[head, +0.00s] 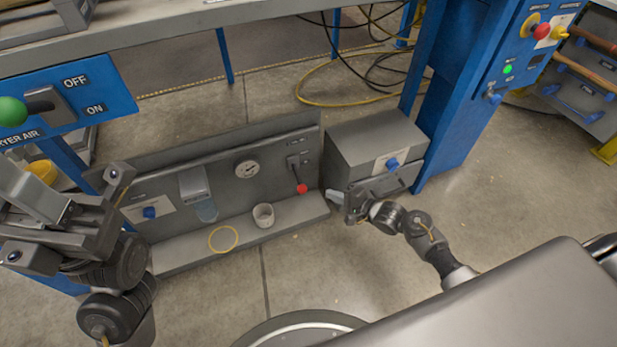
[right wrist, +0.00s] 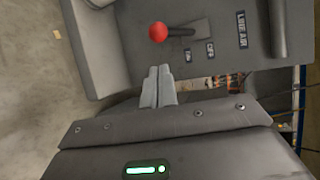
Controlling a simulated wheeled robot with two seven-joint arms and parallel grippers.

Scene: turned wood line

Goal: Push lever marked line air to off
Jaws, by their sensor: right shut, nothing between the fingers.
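The line air lever has a red knob (head: 301,188) and a dark handle, and it hangs downward on the grey panel in the head view. In the right wrist view the red knob (right wrist: 158,32) and handle show beside a LINE AIR label (right wrist: 242,29) and two small position labels, hard to read. The knob end lies toward the lower label. My right gripper (head: 335,198) is shut and empty, just right of the knob; its fingertips (right wrist: 158,75) appear apart from it in the right wrist view. My left gripper (head: 35,195) is at the far left, its jaws unclear.
A grey box (head: 375,148) with a blue knob stands right of the lever.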

